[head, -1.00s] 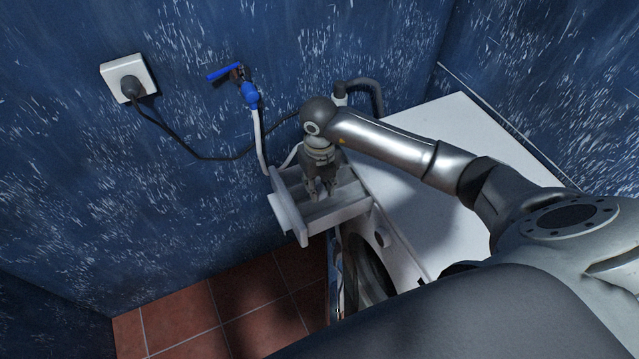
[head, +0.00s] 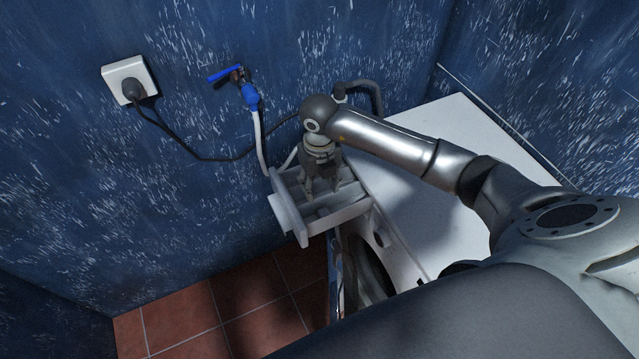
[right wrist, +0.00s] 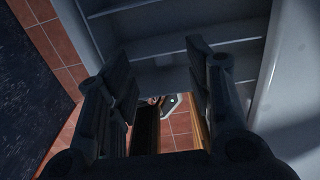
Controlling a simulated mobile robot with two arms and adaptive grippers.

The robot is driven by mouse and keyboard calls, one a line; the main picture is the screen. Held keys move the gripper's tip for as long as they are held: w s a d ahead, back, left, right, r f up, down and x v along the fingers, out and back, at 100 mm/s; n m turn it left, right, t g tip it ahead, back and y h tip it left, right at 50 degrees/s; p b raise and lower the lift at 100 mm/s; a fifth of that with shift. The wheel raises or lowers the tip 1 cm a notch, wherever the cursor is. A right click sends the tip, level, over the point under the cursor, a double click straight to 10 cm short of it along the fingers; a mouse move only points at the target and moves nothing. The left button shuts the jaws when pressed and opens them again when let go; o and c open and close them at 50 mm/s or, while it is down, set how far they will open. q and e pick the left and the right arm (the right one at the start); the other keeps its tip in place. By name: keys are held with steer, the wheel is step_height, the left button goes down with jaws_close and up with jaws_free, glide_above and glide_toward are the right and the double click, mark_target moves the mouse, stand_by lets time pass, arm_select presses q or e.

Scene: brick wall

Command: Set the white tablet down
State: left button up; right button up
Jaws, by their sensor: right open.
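My right gripper (head: 322,190) points down over the pulled-out drawer (head: 288,222) of the washing machine. Its two fingers stand apart, and both also show in the right wrist view (right wrist: 160,78). I cannot make out the white tablet for sure. A small pale shape shows in the drawer just below the fingertips in the head view, too small to tell apart from the drawer. In the right wrist view, a small light shape with a dark spot shows between the fingers; I cannot tell what it is. My left gripper is out of view.
The white washing machine top (head: 440,130) lies to the right of the drawer, clear apart from my arm above it. A blue tap (head: 249,94) with a hose and a socket with a plug (head: 131,88) are on the blue wall. Red floor tiles (head: 255,295) lie below.

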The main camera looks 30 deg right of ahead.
step_height(320, 180, up, 12)
steer(key=b, duration=0.2)
steer(key=shift+f, duration=0.25)
